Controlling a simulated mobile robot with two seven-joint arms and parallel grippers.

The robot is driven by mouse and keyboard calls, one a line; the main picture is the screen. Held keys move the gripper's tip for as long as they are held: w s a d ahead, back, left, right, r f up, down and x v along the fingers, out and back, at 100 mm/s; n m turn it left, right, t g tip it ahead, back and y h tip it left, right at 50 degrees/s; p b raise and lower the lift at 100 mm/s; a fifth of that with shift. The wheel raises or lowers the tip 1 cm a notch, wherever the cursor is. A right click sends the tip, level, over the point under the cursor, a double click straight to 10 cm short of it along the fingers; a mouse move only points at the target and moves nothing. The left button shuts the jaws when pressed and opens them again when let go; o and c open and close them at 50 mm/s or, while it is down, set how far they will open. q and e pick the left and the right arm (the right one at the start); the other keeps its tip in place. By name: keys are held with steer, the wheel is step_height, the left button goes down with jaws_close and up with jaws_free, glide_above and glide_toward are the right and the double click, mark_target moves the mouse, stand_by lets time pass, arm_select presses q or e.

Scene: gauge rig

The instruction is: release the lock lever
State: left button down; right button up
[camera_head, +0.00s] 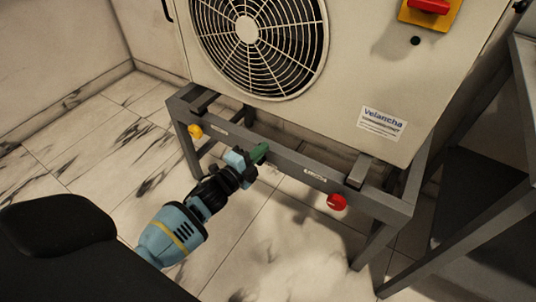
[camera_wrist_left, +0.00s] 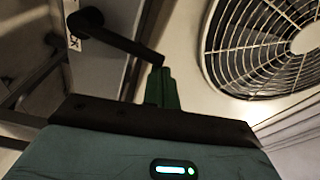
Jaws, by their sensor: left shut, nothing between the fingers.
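My left gripper (camera_head: 261,149) reaches from the lower left to the grey frame's front rail in the head view. Its green fingers are shut with nothing between them, and they also show in the left wrist view (camera_wrist_left: 163,88). A black lever (camera_wrist_left: 125,40) with a round hub stands on the frame there, beside a partly hidden label ending in "CK". The lever's free end meets the fingertips in the picture; I cannot tell whether they touch. I cannot pick out the lever in the head view, around the gripper. My right gripper is out of view.
The frame (camera_head: 285,160) carries a pale cabinet with a fan grille (camera_head: 290,45). A yellow knob (camera_head: 195,131) and a red knob (camera_head: 337,202) sit on the frame. A red switch (camera_head: 428,6) is higher up. A dark table (camera_head: 490,190) stands right. The marble floor in front is clear.

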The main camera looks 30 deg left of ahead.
arm_select(q)
steer(key=a+f+n+t, duration=0.1)
steer(key=a+n, duration=0.5)
steer(key=n, duration=0.3)
steer(key=shift+w+a+y+b, duration=0.15)
steer(key=shift+a+y+b, duration=0.2)
steer(key=shift+a+y, duration=0.05)
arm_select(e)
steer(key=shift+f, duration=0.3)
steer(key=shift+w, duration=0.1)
